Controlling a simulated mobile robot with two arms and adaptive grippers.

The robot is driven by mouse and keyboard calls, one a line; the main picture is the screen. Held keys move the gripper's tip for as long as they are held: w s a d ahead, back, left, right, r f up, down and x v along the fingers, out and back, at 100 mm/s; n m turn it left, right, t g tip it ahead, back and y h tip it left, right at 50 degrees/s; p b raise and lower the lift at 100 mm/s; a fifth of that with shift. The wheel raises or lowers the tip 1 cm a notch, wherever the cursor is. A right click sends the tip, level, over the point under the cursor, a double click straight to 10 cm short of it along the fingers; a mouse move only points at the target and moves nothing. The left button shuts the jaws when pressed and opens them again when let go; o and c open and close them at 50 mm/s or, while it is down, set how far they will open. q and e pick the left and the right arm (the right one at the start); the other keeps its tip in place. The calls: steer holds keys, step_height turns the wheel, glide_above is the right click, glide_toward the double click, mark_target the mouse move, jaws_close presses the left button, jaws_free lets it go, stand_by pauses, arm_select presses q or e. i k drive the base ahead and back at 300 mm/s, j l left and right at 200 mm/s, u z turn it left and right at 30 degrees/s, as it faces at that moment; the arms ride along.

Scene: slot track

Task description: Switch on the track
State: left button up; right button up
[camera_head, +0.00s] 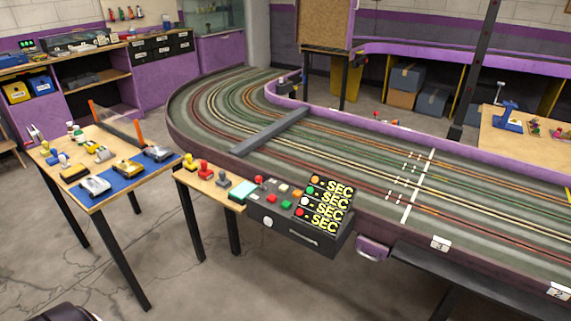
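The slot track (262,164) is a large multi-lane oval with purple sides, filling the middle and right. A dark control box (272,222) stands at its near edge. Its top carries several buttons, including a red button (271,198), a green button (286,204) and a pale button (283,187). A display panel (328,205) with yellow "SEC" lettering and coloured round lamps rises on the box's right. A white round knob (268,222) is on its front. I cannot tell which control is the power switch. Neither of my grippers is in view.
A small wooden table (180,180) with red and yellow hand controllers adjoins the box. A table with a blue mat (130,176) and several toy cars stands left. A grey bridge (270,132) crosses the track. Open concrete floor (210,285) lies in front.

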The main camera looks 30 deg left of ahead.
mark_target(259, 180)
steer(key=u, duration=1.25)
